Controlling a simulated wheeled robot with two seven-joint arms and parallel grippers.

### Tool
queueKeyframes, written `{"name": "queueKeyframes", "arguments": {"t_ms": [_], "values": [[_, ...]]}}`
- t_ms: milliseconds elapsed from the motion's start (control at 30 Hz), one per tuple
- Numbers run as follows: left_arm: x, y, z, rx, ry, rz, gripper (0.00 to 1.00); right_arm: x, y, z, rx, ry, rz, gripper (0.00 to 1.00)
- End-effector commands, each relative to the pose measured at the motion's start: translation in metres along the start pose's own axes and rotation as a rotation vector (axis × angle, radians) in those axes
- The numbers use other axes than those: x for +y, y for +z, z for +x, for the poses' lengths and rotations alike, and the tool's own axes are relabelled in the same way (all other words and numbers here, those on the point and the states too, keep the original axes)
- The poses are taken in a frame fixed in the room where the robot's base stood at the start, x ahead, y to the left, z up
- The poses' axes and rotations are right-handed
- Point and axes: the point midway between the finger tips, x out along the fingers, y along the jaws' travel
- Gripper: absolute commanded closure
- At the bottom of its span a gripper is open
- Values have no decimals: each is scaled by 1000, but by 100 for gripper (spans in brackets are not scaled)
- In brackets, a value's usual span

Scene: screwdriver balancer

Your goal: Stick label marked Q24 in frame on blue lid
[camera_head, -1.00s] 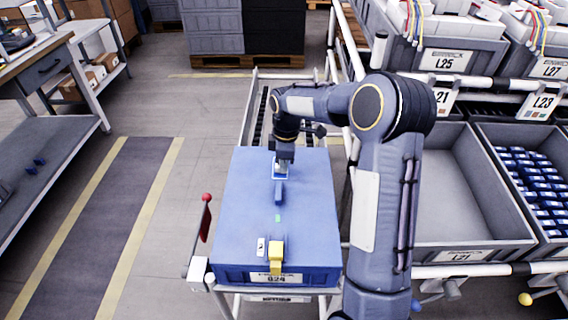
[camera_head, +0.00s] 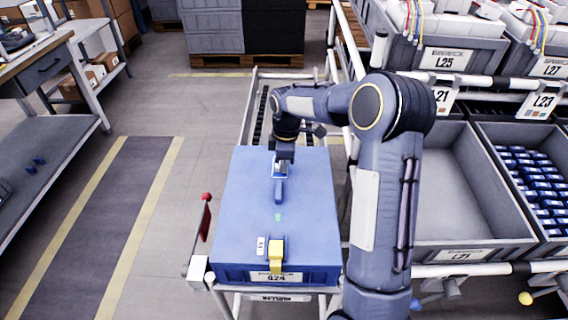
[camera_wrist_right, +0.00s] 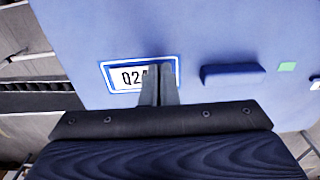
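The blue lid (camera_head: 240,205) tops a blue box. The frame (camera_wrist_right: 111,88), a white-and-blue outlined rectangle, is on the lid near its far edge. A white label marked Q24 (camera_wrist_right: 127,77) lies inside the frame's outline and looks flat; its right part is hidden by my fingers. My right gripper (camera_wrist_right: 159,72) is over the frame with its two fingers together, their tips at the label's right part. I cannot tell whether they pinch the label or only touch it. In the head view my right gripper (camera_head: 281,160) points down at the lid. My left gripper is not in view.
A raised blue handle (camera_wrist_right: 233,74) and a green mark (camera_wrist_right: 287,66) are on the lid beside the frame. A yellow clip (camera_head: 276,255) and a small white tag (camera_head: 261,246) are at the lid's near edge. Grey bins (camera_head: 450,190) stand at right.

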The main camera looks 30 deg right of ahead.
Motion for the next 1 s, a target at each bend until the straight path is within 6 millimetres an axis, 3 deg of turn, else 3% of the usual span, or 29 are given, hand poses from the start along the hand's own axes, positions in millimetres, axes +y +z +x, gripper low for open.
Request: {"name": "queueKeyframes", "arguments": {"t_ms": [300,500,800,1000], "values": [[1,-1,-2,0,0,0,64,0,0,2,-1,-2,0,100],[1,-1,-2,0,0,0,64,0,0,2,-1,-1,0,74],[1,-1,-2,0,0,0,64,0,0,-1,-1,0,0,74],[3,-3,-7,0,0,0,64,1,0,-30,2,4,0,74]]}}
